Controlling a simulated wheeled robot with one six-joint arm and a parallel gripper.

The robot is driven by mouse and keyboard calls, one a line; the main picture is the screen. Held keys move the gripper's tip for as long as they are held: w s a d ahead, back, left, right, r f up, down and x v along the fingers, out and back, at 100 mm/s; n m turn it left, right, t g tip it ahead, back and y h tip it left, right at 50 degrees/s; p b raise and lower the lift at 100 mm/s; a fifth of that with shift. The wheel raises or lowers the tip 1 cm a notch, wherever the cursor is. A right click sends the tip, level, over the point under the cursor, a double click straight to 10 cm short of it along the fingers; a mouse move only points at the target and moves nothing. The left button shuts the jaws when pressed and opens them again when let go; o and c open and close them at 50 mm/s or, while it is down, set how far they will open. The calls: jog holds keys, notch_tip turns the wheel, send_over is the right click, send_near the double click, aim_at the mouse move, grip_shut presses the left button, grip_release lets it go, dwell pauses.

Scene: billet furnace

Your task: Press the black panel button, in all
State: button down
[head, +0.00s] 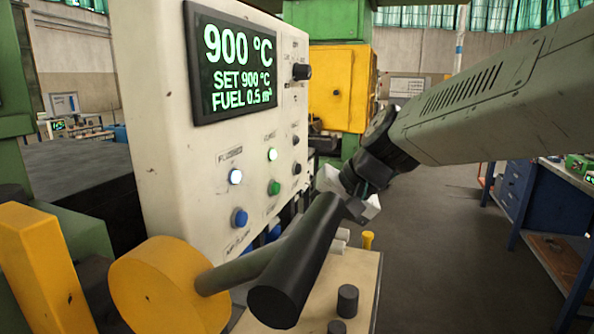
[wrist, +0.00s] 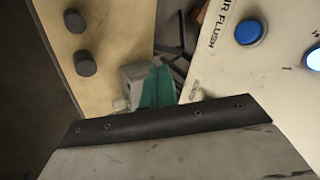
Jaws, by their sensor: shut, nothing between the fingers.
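The white control panel (head: 165,110) carries a green-lit display, lamps, coloured buttons and small black knobs (head: 297,168) on its right side. Two black round buttons or knobs (head: 347,301) stand on a beige lower board (head: 362,268); they also show in the wrist view (wrist: 85,63) at upper left. I cannot tell for certain which black piece is the panel button. My gripper (head: 352,205) is shut and empty, between the panel and the board's far end, partly hidden behind the black lever grip. In the wrist view its teal fingertips (wrist: 158,85) point between board and panel.
A lever with a black grip (head: 297,258) and yellow hub (head: 165,287) crosses in front of the panel. A blue button (wrist: 249,31) sits right of the fingertips. A small yellow peg (head: 367,239) stands on the board. Open floor lies to the right, before a blue workbench (head: 545,205).

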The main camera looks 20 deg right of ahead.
aim_at(298, 169)
jog(key=w+d+r+m+t+h, duration=0.2)
jog(key=w+d+m+t, duration=0.4)
jog(key=w+d, duration=1)
jog(key=d+m, duration=0.1)
jog(key=m, duration=0.2)
jog(key=shift+w+d, duration=0.15)
jog(key=shift+d, duration=0.2)
jog(key=w+a, duration=0.6)
jog(key=shift+w+a, duration=0.15)
jog(key=shift+a, duration=0.1)
dwell(0.8)
jog(key=shift+w+a, duration=0.2)
jog(key=shift+w, duration=0.05)
